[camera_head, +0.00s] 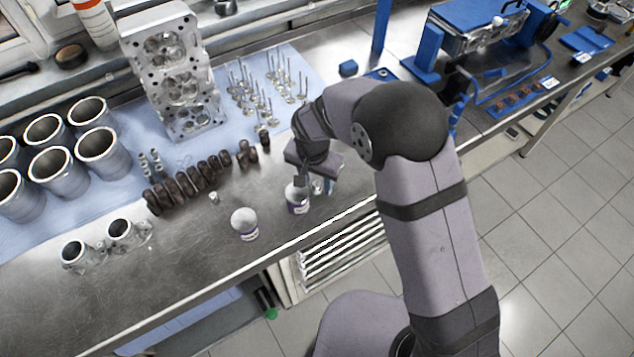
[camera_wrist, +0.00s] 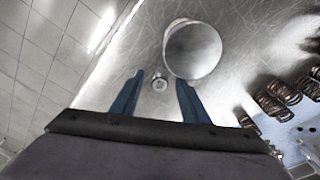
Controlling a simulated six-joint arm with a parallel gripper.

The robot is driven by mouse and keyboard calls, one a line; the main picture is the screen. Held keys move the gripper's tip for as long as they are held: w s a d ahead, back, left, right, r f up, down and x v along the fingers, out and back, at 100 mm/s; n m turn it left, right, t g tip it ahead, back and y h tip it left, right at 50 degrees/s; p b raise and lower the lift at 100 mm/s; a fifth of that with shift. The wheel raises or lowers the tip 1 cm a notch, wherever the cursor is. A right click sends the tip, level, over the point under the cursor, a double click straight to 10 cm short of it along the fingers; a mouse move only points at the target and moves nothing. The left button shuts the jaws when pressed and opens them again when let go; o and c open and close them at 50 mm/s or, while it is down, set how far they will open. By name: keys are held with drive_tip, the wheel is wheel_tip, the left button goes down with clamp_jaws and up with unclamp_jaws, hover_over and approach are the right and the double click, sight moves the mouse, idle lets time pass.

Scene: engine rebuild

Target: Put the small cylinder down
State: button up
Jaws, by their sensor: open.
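My gripper (camera_head: 316,184) is low over the bench there. In the wrist view my gripper (camera_wrist: 160,77) has a clear gap between its fingertips, with a round pale cup (camera_wrist: 193,50) close beyond the right finger.
A second cup (camera_head: 245,223) stands to the left. Dark springs (camera_head: 185,186) lie in a row, with a small metal piece (camera_head: 213,197) in front. Valves (camera_head: 268,85), a cylinder head (camera_head: 172,75) and liners (camera_head: 97,145) stand behind. The bench's front edge is near.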

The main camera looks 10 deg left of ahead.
sight(317, 183)
drive_tip(key=shift+f, duration=0.4)
clamp_jaws()
drive_tip(key=shift+r, duration=0.15)
wheel_tip(317, 183, up, 10)
drive_tip(key=b, duration=0.3)
